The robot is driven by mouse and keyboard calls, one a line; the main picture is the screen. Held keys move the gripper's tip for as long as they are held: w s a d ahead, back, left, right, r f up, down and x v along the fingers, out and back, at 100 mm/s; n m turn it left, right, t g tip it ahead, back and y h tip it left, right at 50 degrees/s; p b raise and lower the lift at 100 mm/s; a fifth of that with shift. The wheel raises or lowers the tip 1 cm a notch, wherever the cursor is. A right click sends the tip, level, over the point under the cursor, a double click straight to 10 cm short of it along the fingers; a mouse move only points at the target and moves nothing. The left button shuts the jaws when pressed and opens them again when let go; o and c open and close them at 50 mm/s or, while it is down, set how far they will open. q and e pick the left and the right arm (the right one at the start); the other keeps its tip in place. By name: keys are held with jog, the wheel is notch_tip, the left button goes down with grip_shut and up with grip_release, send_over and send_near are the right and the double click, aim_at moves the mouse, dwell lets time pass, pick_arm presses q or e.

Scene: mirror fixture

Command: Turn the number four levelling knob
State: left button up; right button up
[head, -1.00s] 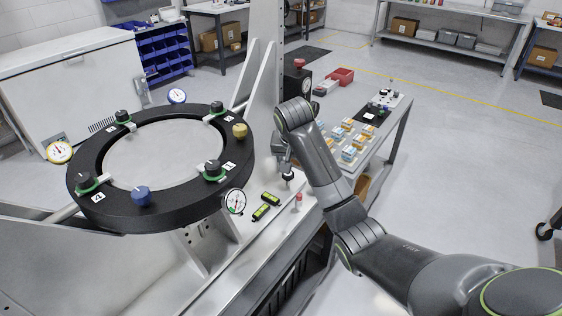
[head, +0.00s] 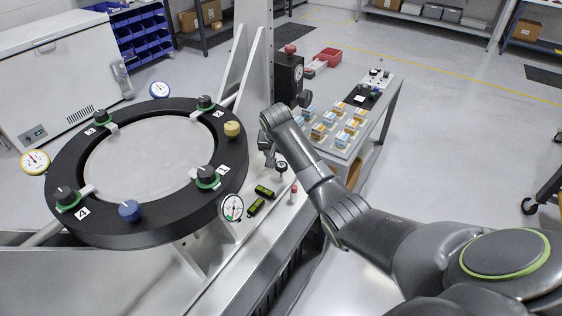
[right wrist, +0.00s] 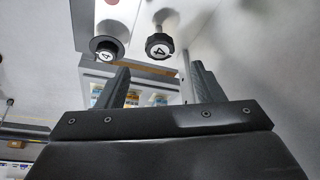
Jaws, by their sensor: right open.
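In the head view a black ring (head: 226,195) carries several dark knobs with green collars. The knob (head: 66,196) at its front left stands beside a "4" label (head: 82,211). My right gripper (head: 267,150) hangs to the right of the ring, apart from that knob, near a small black knob (head: 281,168) on a post. In the right wrist view my right gripper (right wrist: 160,88) is open with nothing between its fingers. My left gripper is out of view.
A black box with a dial (head: 289,77) and a cart of small boxes (head: 340,152) stand behind my arm.

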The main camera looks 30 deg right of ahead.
aim_at(282, 165)
jog(key=x, duration=0.4)
jog(key=shift+w+d+f, duration=0.1)
jog(key=shift+f, duration=0.25)
jog(key=shift+x, duration=0.9)
jog(key=c, duration=1)
